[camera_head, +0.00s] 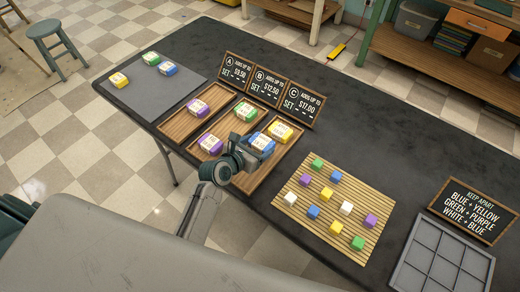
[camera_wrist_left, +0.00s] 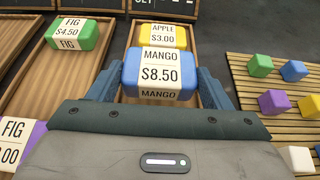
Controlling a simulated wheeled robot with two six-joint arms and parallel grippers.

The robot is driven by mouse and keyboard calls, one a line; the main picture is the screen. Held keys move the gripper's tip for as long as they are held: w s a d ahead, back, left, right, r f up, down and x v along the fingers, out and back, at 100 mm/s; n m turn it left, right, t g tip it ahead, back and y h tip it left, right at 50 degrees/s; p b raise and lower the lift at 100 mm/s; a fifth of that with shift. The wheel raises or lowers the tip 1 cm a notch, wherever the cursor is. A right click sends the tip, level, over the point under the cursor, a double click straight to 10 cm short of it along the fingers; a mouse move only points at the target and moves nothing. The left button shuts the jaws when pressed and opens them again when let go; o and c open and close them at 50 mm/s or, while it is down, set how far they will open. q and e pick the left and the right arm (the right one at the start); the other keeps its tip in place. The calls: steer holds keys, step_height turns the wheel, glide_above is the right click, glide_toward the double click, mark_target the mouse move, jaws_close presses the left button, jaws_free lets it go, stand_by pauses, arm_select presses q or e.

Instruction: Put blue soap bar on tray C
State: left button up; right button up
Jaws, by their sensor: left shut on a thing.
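The blue soap bar (camera_head: 262,142), labelled MANGO $8.50, is between the fingers of my left gripper (camera_head: 256,149). In the left wrist view the blue soap bar (camera_wrist_left: 160,75) is gripped at both ends. It is over tray C (camera_head: 268,168), the rightmost wooden tray; whether it touches the tray floor I cannot tell. A yellow soap bar (camera_head: 280,131), labelled APPLE $3.00, lies in tray C just behind the blue one, and the blue bar partly covers it in the wrist view. My right gripper is not in view.
Tray B holds a green bar (camera_head: 245,111) and a purple bar (camera_head: 210,143); tray A holds a purple bar (camera_head: 197,108). Price signs (camera_head: 271,87) stand behind the trays. Several bars lie on a grey mat (camera_head: 150,97). A slatted mat (camera_head: 287,207) with small cubes lies to the right.

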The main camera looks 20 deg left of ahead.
mark_target(260, 151)
arm_select(q)
steer(key=shift+w+d+f, duration=0.15)
steer(key=shift+w+d, duration=0.25)
steer(key=shift+w, duration=0.05)
steer(key=shift+f, duration=1.75)
steer(key=o, duration=1.1)
steer(key=shift+r, duration=0.15)
steer(key=v, duration=1.2)
